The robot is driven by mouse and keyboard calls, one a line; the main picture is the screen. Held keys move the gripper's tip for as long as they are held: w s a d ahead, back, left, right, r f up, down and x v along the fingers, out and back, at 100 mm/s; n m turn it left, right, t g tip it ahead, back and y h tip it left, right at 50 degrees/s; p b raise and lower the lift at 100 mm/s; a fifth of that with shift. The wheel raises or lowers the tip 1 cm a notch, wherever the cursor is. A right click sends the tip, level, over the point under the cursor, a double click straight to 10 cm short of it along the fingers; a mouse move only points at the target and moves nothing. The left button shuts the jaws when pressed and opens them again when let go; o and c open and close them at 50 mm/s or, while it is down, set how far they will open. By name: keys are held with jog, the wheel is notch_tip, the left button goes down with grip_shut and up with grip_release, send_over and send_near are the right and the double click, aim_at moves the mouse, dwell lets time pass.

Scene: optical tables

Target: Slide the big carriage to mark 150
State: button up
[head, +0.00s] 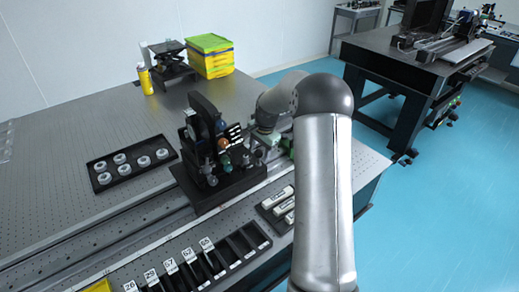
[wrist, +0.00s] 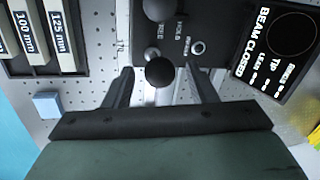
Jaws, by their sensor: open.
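The big carriage (head: 222,185) is a black block with upright optics and knobs, sitting on the long rail (head: 120,243) in the head view. In the wrist view its black top plate (wrist: 142,38) shows small white lettering. A round black knob (wrist: 160,72) on its near side lies between the fingertips of my gripper (wrist: 160,76). My gripper is open, with a gap on each side of the knob. A mark that looks like 170 is printed beside the plate's left edge. In the head view my arm hides most of the gripper.
Labelled blocks (wrist: 62,38) stand in a holder at left in the wrist view, near a small blue block (wrist: 47,105). A black BEAM CLOSED panel (wrist: 276,45) is at right. In the head view, a tray of rings (head: 130,165) and numbered slots (head: 205,262) flank the rail.

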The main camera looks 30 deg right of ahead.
jog(key=shift+c, duration=0.3)
grip_shut()
jog(key=shift+f, duration=0.1)
jog(key=shift+d+b, duration=0.1)
jog(key=shift+b, duration=0.25)
jog(key=shift+d, duration=0.15)
jog(key=shift+o, duration=0.3)
grip_release()
jog(key=s+d+r+b, duration=0.1)
jog(key=s+r+b, duration=0.1)
jog(key=r, duration=1.5)
jog(key=shift+s, duration=0.5)
jog(key=shift+r, duration=0.1)
